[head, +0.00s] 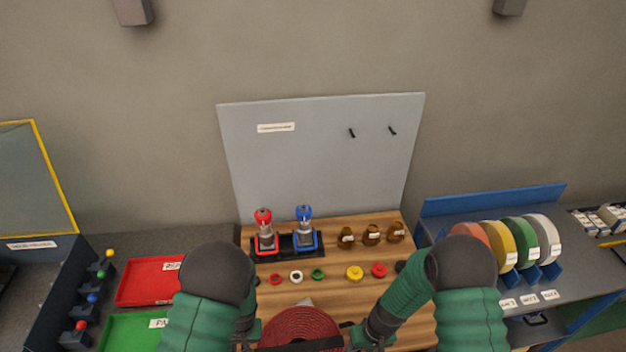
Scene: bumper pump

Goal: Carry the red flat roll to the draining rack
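A red flat roll (300,325) shows at the bottom centre, between my two forearms, partly cut off by the lower edge. A dark strip crosses its near part. My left gripper (250,337) is at its left side and my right gripper (362,338) is at its right side. Both are mostly hidden or cropped, so I cannot tell whether their fingers are closed on the roll. On the right bench, a blue rack (550,270) holds upright orange, yellow, green and white rolls; it seems to be the draining rack.
The wooden bench (330,285) ahead carries red (264,232) and blue (305,230) devices, brown pieces and small coloured rings. A grey panel (320,150) stands behind. A red tray (150,281) and a green tray (130,330) are on the left.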

